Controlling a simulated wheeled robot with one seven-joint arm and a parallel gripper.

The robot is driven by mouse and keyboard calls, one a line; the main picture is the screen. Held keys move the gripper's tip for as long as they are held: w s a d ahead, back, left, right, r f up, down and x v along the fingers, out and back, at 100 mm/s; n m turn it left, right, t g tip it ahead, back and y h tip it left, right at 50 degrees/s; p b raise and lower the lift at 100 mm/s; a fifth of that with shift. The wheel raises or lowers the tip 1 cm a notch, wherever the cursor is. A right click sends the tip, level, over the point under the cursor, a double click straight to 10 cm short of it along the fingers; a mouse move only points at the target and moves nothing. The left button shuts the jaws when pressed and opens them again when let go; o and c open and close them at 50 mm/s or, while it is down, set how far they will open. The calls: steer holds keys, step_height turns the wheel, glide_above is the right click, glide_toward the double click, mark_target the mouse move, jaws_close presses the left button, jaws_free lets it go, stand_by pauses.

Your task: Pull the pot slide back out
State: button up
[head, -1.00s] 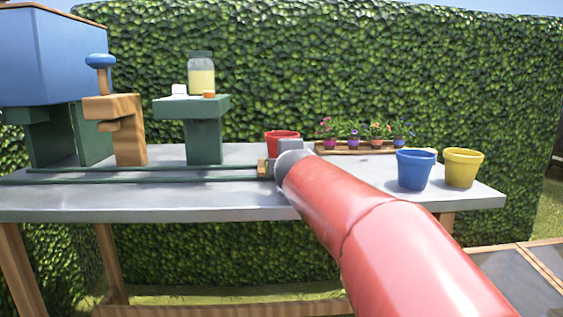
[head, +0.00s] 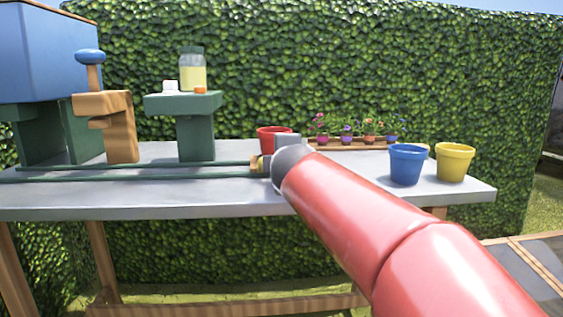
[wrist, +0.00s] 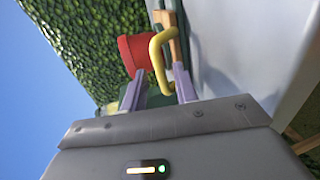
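The pot slide (head: 256,164) shows as a wooden end at the right end of the green rails (head: 150,178) on the bench. It has a yellow handle (wrist: 157,50), seen clearly in the wrist view. A red pot (head: 272,138) stands by the slide's end; it also shows in the wrist view (wrist: 134,52). My gripper (wrist: 161,75) is at the handle, its two fingers apart with the yellow bar between them. I see no firm contact on both sides. In the head view my arm hides part of the handle and fingers.
A wooden press (head: 118,125) and a green stand (head: 195,130) with a jar (head: 192,70) are beside the rails. A blue pot (head: 406,165) and a yellow pot (head: 454,162) stand at the right. A flower tray (head: 350,146) lies behind. The bench front is clear.

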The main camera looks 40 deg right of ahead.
steer(key=v, duration=0.4)
stand_by(0.5)
